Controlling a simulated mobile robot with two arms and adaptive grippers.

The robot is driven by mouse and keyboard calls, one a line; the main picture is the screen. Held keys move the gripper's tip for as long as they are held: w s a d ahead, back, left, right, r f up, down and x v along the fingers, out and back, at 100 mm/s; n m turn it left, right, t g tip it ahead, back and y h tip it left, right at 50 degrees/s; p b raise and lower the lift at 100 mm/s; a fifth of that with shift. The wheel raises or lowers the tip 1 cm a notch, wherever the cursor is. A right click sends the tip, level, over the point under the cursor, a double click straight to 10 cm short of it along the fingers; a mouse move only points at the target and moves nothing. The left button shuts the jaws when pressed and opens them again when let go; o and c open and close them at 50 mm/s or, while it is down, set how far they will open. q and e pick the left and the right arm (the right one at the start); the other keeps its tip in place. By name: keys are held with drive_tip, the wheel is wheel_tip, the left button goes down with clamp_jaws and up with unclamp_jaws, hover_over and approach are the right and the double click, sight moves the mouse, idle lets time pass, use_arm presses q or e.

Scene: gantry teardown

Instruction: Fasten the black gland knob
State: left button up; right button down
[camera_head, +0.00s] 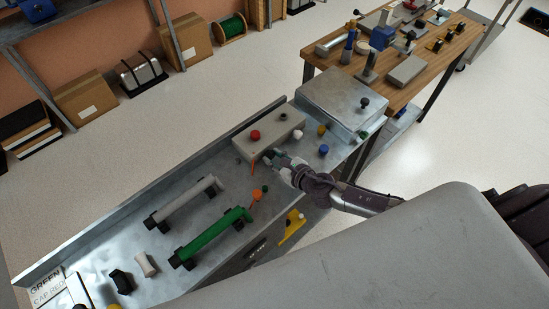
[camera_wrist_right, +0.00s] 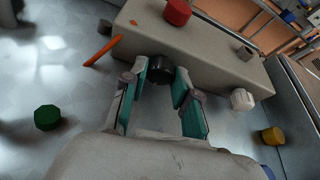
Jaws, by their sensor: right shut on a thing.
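A grey box (camera_head: 246,148) stands on the metal bench. The black gland knob (camera_wrist_right: 160,69) sits at the front face of this box in the right wrist view. My right gripper (camera_wrist_right: 160,80) is shut on it, with one teal-padded finger on each side. In the head view my right gripper (camera_head: 272,158) is at the front of the box and hides the knob. Whether the knob is fully seated cannot be told. My left gripper is not in view.
A red knob (camera_head: 255,134) is on the box top, and a white knob (camera_head: 297,134) is at its front. An orange rod (camera_wrist_right: 103,50) is left of my fingers. Green (camera_wrist_right: 47,117) and yellow (camera_wrist_right: 273,136) knobs are nearby. A green cylinder (camera_head: 208,239) lies on the bench.

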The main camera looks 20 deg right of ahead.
drive_tip(key=shift+d+f+m+y+b, duration=0.1)
drive_tip(key=shift+f+m+y+b, duration=0.05)
drive_tip(key=shift+m+y+b, duration=0.7)
drive_tip(key=shift+m+g+y+b, duration=0.35)
drive_tip(key=shift+m+g+b, duration=0.1)
drive_tip(key=shift+m, duration=0.5)
drive_tip(key=c, duration=0.9)
unclamp_jaws()
drive_tip(key=shift+o, duration=0.2)
drive_tip(key=shift+d, duration=0.1)
drive_tip(key=v, duration=1.2)
